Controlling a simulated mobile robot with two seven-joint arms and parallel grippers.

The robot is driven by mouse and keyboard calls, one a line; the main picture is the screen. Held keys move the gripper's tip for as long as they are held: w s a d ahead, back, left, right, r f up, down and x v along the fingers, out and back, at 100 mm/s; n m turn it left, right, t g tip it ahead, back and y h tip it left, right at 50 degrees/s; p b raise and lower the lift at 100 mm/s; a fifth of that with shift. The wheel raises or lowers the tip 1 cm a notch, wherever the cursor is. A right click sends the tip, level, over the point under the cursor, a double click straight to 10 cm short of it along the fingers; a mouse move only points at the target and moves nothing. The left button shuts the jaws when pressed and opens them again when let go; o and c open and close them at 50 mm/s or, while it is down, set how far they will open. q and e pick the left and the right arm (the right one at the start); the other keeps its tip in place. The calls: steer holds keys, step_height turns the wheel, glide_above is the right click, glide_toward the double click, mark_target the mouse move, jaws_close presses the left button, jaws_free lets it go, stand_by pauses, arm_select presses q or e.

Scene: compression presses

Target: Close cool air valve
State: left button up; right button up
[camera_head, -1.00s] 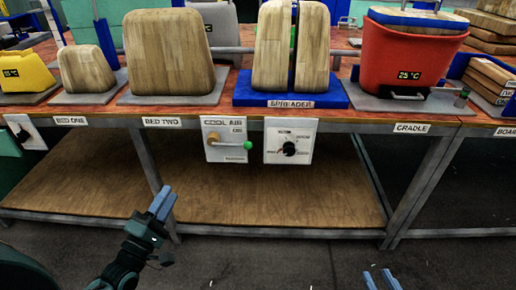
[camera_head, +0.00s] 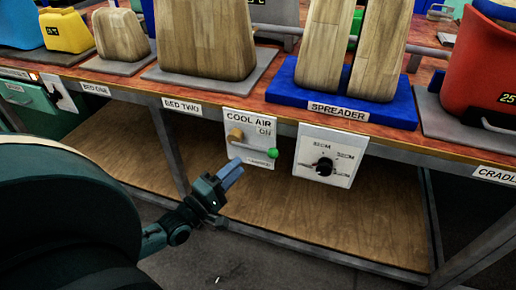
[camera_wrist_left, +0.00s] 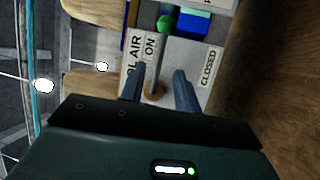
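The cool air valve is a white panel (camera_head: 232,119) on the table's front edge. It has a brass hub (camera_head: 236,135) and a grey lever with a green knob (camera_head: 272,153). The lever points right, between the ON label and the CLOSED label. My left gripper (camera_head: 231,172) is below and in front of the panel. In the left wrist view its two fingers (camera_wrist_left: 160,70) are apart. The brass hub (camera_wrist_left: 153,88) and lever show between them, with the green knob (camera_wrist_left: 165,24) beyond; contact cannot be told. My right gripper is out of view.
A second white panel with a black dial (camera_head: 324,165) hangs to the right of the valve. Wooden blocks, a blue spreader base (camera_head: 290,91) and a red container (camera_head: 485,80) stand on the table. A wooden lower shelf (camera_head: 300,215) lies below.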

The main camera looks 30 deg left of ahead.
mark_target(257, 148)
arm_select(q)
steer(key=x, duration=0.8)
steer(key=shift+w+b, duration=0.35)
jaws_close()
